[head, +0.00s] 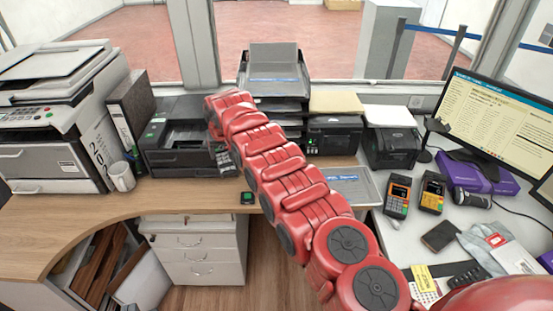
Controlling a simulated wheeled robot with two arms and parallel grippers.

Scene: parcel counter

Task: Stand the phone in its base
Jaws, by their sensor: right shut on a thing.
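My right arm comes in from the lower right and reaches across the desk. Its right gripper (216,140) is at the far end, above the front of a black printer, with the fingers mostly hidden by the wrist. It is shut on a dark thing with pale keys, seemingly the phone (223,159), only partly visible. A small black block with a green patch, seemingly the base (247,198), sits near the desk's front edge, below and slightly right of the gripper and apart from it. My left gripper is not in view.
The black printer (180,160), a white mug (121,176) and a binder (130,110) stand to the left. Stacked trays (274,62) and more printers stand behind the arm. Card terminals (398,196) and a monitor (490,115) are at right. The left desk front (60,232) is clear.

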